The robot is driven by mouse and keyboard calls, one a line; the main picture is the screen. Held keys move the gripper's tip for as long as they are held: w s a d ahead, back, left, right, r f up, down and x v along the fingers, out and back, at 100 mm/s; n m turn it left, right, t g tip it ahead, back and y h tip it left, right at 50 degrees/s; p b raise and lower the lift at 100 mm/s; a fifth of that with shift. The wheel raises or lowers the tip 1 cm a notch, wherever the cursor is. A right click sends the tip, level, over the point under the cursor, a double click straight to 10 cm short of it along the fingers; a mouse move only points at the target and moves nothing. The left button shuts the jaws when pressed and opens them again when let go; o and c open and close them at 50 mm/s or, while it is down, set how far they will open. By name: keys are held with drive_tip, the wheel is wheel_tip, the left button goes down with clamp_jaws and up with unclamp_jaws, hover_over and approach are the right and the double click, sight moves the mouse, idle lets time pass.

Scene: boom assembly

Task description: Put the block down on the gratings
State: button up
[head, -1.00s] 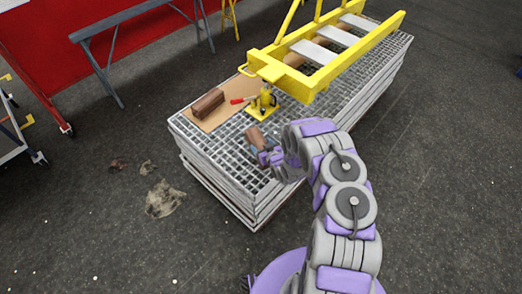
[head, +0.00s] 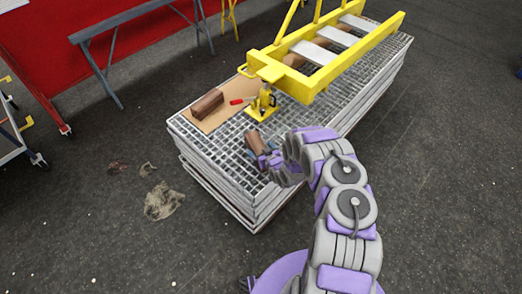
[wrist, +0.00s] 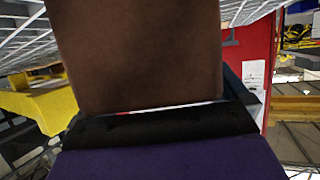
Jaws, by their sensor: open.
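A brown wooden block (head: 256,142) is at the near end of the stacked metal gratings (head: 225,158). Its base is partly hidden by my gripper, so I cannot tell whether it rests fully on them. My gripper (head: 258,153) is open, low over the gratings, with its fingers around the block's near end. In the wrist view the block (wrist: 140,55) fills the middle, close in front of the dark gripper palm (wrist: 160,125).
A yellow jack (head: 262,103) with a red handle stands on the gratings under the yellow boom (head: 320,75). Another brown block (head: 208,103) lies on a tan board (head: 218,117) to its left. A grey trestle (head: 100,65) stands behind on the dark floor.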

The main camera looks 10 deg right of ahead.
drive_tip(key=p+v, duration=0.2)
drive_tip(key=v, duration=1)
drive_tip(key=w+d+r+g+h, duration=0.2)
drive_tip(key=d+r+g+h, duration=0.2)
drive_tip(key=d+r, duration=0.55)
drive_tip(key=s+r+m+g+h, duration=0.1)
drive_tip(key=s+r+g, duration=0.15)
drive_tip(key=r, duration=0.45)
drive_tip(key=s+r+m+g+h, duration=0.1)
drive_tip(key=s+r, duration=0.3)
drive_tip(key=r, duration=0.2)
drive_tip(key=s+a+r+g, duration=0.2)
drive_tip(key=s+a+r, duration=0.2)
drive_tip(key=s, duration=0.8)
drive_tip(key=s+a+r+g+y, duration=0.1)
drive_tip(key=s+a+r+g, duration=0.2)
drive_tip(key=s+r, duration=0.6)
drive_tip(key=s+a+r+m+g+y, duration=0.1)
drive_tip(key=s+a+r, duration=0.4)
drive_tip(key=s, duration=1)
wheel_tip(320, 180, up, 2)
drive_tip(key=shift+s+a+r+g, duration=0.15)
drive_tip(key=shift+s+a+g, duration=0.25)
drive_tip(key=shift+g, duration=0.35)
